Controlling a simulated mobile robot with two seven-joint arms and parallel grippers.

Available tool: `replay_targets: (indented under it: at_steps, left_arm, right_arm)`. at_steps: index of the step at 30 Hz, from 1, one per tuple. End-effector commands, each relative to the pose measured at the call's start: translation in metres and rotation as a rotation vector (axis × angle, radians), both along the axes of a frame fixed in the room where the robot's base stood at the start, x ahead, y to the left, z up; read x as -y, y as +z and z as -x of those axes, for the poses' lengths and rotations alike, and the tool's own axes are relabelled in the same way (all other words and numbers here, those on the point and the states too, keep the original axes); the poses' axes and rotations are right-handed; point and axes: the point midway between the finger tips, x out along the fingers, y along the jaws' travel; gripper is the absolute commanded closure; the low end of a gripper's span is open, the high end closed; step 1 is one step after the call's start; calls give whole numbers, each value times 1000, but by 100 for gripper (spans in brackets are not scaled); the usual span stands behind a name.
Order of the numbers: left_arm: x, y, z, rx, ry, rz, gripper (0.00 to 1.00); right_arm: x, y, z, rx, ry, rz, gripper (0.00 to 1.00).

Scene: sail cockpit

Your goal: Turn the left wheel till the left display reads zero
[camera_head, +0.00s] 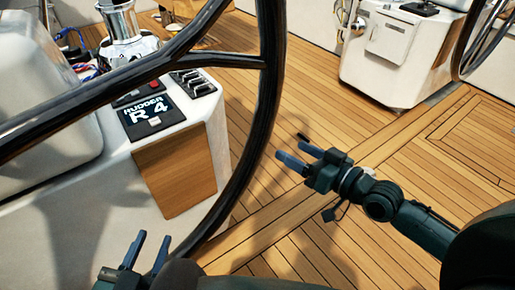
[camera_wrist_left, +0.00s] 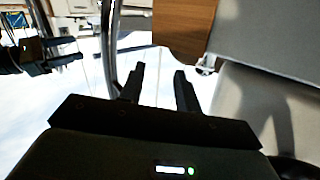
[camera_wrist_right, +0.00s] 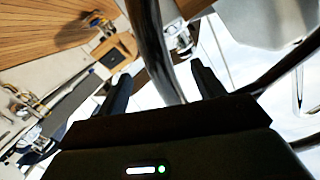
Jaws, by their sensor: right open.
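The left wheel (camera_head: 269,100) is a large dark ring with spokes, crossing the head view in front of the console. Behind it the left display (camera_head: 155,117) reads "RUDDER R 4". My left gripper (camera_head: 154,240) is open and empty at the bottom left, left of the rim's lower part; the rim also shows in the left wrist view (camera_wrist_left: 107,50). My right gripper (camera_head: 293,160) is open and empty just right of the rim, fingers pointing left toward it. In the right wrist view the rim (camera_wrist_right: 150,45) shows between the fingers; I cannot tell the exact gap.
A white console (camera_head: 75,195) with a wooden panel (camera_head: 176,172) stands behind the wheel. Black switches (camera_head: 192,81) and a chrome winch (camera_head: 122,25) sit on it. Another white console (camera_head: 390,75) and the right wheel (camera_head: 480,40) stand at the upper right. The teak floor (camera_head: 430,140) between is clear.

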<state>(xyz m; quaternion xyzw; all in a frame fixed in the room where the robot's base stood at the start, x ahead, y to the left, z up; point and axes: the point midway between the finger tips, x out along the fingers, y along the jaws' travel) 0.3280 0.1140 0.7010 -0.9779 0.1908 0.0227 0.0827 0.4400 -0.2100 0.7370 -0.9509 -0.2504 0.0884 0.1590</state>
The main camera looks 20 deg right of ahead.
Motion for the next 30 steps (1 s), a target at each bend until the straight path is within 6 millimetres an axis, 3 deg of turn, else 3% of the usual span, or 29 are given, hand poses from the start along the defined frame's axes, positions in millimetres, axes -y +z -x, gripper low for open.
replay_targets:
  at_steps: [1,3,14,30]
  left_arm:
    - [2,-20,1,31,-9,2,67]
    - [4,-23,2,68,-19,4,67]
    - [8,-18,5,126,-35,9,67]
    - [10,-19,6,170,-48,12,67]
  right_arm:
    - [4,-14,-6,19,10,-17,32]
    - [8,-12,-11,30,19,-46,32]
    - [9,1,-26,50,28,-102,32]
    - [-45,-1,-109,47,30,-100,32]
